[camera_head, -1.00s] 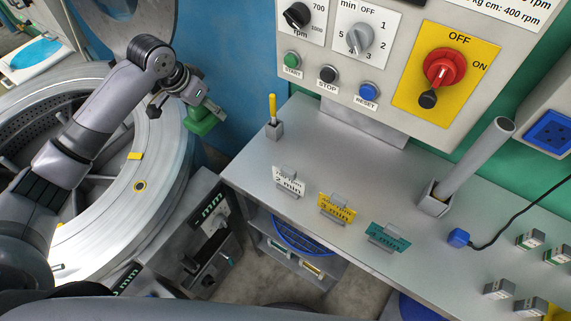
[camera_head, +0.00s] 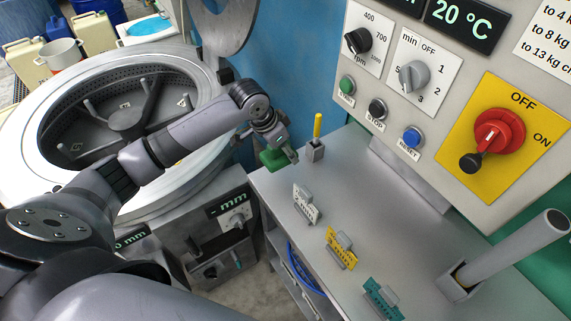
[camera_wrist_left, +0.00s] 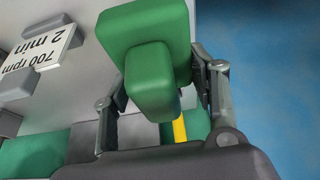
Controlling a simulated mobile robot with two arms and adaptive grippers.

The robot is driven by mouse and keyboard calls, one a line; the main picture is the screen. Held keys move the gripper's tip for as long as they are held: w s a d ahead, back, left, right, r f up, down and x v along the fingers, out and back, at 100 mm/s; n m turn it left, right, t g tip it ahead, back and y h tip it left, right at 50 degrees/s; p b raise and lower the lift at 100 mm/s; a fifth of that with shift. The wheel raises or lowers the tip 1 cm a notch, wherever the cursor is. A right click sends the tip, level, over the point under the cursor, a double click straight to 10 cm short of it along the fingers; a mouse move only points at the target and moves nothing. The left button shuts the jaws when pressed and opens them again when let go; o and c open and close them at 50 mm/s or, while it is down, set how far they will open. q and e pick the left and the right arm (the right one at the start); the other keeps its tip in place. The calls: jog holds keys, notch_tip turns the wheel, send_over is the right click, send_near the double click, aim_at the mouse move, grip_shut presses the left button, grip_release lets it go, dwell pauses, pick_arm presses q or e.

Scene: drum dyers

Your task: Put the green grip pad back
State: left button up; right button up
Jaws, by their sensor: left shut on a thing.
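The green grip pad (camera_head: 272,160) is held by my left gripper (camera_head: 282,150) at the near-left back corner of the grey bench, beside the small holder with a yellow stick. In the left wrist view the pad (camera_wrist_left: 148,45) is a rounded green block with a smaller raised block on it, between the two fingers (camera_wrist_left: 160,95). The gripper is shut on it. Whether the pad touches the bench is unclear. My right gripper is not in view.
A grey bench (camera_head: 350,190) carries a yellow stick holder (camera_head: 315,150), white (camera_head: 305,204), yellow (camera_head: 341,248) and teal (camera_head: 381,299) cards, and a grey tube (camera_head: 512,248). A control panel (camera_head: 440,110) rises behind. The open drum (camera_head: 45,185) is at left.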

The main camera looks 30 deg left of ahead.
aim_at(270, 147)
pick_arm(q)
notch_tip(270, 147, down, 3)
jog(key=shift+f, duration=0.1)
notch_tip(270, 147, down, 4)
jog(key=shift+f+p, duration=0.15)
jog(key=shift+p, duration=0.15)
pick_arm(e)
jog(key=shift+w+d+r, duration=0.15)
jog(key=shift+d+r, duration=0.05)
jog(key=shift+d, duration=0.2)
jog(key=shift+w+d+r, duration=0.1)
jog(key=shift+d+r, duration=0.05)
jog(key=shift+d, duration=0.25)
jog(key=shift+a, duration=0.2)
pick_arm(q)
jog(key=o, duration=1.1)
jog(key=shift+f, duration=0.1)
jog(key=shift+o, duration=0.2)
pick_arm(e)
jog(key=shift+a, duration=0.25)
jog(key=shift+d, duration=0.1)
